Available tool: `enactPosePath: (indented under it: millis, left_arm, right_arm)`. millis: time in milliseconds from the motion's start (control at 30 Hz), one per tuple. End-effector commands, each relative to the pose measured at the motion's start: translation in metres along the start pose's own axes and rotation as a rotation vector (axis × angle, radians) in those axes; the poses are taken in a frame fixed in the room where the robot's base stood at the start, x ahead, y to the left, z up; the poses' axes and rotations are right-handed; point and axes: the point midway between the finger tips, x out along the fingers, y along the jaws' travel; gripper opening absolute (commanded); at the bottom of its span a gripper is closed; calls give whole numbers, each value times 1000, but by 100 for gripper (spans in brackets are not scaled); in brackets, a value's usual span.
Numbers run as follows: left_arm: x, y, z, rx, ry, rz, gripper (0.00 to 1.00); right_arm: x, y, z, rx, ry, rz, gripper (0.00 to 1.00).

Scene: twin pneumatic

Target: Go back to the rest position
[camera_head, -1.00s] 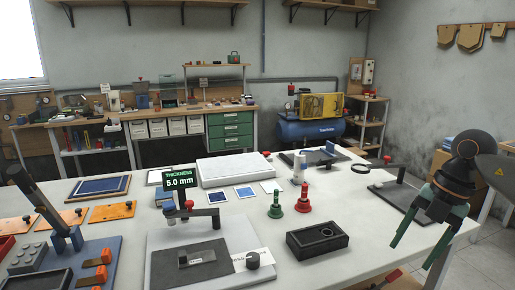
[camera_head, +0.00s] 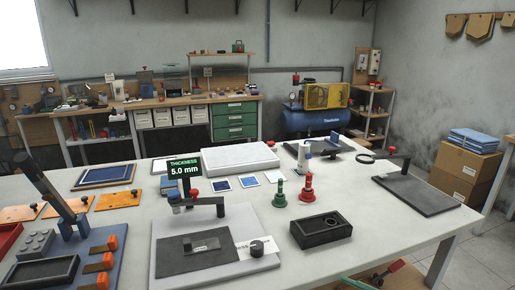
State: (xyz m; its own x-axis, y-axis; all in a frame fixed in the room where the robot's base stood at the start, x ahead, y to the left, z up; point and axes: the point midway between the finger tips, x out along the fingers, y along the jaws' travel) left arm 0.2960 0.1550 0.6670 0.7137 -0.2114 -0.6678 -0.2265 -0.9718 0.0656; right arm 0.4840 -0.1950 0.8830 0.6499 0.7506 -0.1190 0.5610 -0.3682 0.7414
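Neither of my grippers shows in the head view now. The worktable (camera_head: 392,228) lies in front of me. A green stamp-like piece (camera_head: 278,192) and a red one (camera_head: 308,188) stand upright behind the box.
A blue fixture (camera_head: 78,242) with orange clips is at the left. A dark plate (camera_head: 418,194) lies near the table's right edge. The table's front right is clear. A red and green item (camera_head: 388,271) is low beyond the front edge.

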Motion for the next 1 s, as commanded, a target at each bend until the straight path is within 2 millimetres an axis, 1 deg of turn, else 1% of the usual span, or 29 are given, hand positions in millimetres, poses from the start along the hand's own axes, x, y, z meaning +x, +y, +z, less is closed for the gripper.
enactPosePath:
  millis: [33, 67, 167, 200, 267, 333, 400, 500, 600, 700, 733, 867, 1000]
  left_arm:
    - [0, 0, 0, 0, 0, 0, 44]
    - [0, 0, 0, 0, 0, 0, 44]
    - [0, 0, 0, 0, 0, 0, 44]
    - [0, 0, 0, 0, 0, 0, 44]
    - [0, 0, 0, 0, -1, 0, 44]
    - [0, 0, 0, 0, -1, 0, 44]
    - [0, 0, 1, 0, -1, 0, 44]
    - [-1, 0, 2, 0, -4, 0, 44]
    - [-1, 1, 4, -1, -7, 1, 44]
    - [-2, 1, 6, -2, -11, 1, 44]
    - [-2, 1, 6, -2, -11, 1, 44]
    - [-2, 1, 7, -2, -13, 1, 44]
    - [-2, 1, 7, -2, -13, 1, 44]
  right_arm:
    - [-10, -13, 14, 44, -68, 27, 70]
    - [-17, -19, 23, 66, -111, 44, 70]
    - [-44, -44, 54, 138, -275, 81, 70]
    - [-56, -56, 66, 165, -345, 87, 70]
    - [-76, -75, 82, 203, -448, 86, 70]
    - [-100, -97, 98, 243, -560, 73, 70]
    - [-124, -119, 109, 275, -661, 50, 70]
    - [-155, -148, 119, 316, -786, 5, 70]
    - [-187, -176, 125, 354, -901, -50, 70]
    - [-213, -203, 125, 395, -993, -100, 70]
    - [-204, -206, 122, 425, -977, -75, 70]
    - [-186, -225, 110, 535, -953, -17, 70]
    - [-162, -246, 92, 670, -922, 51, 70]
